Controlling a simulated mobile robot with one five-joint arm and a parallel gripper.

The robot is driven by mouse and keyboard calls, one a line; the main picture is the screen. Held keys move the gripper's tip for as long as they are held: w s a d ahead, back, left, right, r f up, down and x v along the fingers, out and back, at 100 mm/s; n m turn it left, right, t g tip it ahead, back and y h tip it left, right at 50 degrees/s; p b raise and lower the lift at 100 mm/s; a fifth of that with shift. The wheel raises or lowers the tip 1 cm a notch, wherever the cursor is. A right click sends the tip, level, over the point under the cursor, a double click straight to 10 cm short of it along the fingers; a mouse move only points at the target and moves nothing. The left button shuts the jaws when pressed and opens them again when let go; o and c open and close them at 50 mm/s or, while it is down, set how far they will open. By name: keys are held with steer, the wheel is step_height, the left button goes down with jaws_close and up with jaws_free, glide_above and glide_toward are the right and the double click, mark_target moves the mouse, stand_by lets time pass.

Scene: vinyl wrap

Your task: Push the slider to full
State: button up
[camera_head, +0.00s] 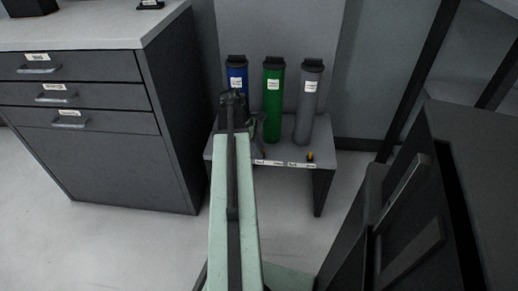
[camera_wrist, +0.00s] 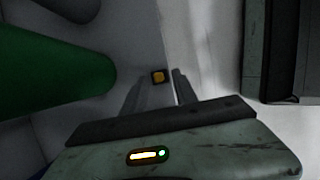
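A small yellow knob (camera_head: 310,156), which looks like a slider, sits at the right of the front edge of a low grey bench (camera_head: 325,160). The wrist view shows a yellow square knob (camera_wrist: 159,77) in a dark surround, in line with the gap between my fingertips. I cannot tell whether it is the same knob. My gripper (camera_wrist: 160,84) is open, its two fingers apart with nothing held. In the head view my arm covers the bench's left part, and my gripper (camera_head: 262,148) is low near the bench's front edge, partly hidden.
Blue (camera_head: 237,76), green (camera_head: 273,100) and grey (camera_head: 309,100) rolls stand upright on the bench. The green roll (camera_wrist: 50,75) is close at the wrist view's left. A drawer cabinet (camera_head: 120,150) stands left and a dark unit (camera_head: 440,200) right. White labels (camera_head: 280,163) line the bench front.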

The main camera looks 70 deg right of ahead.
steer(key=shift+s, duration=0.1)
steer(key=shift+r+p, duration=0.4)
steer(key=shift+p, duration=0.05)
steer(key=p+v, duration=0.6)
steer(key=v, duration=0.1)
steer(key=shift+w, duration=0.25)
steer(key=shift+f, duration=0.1)
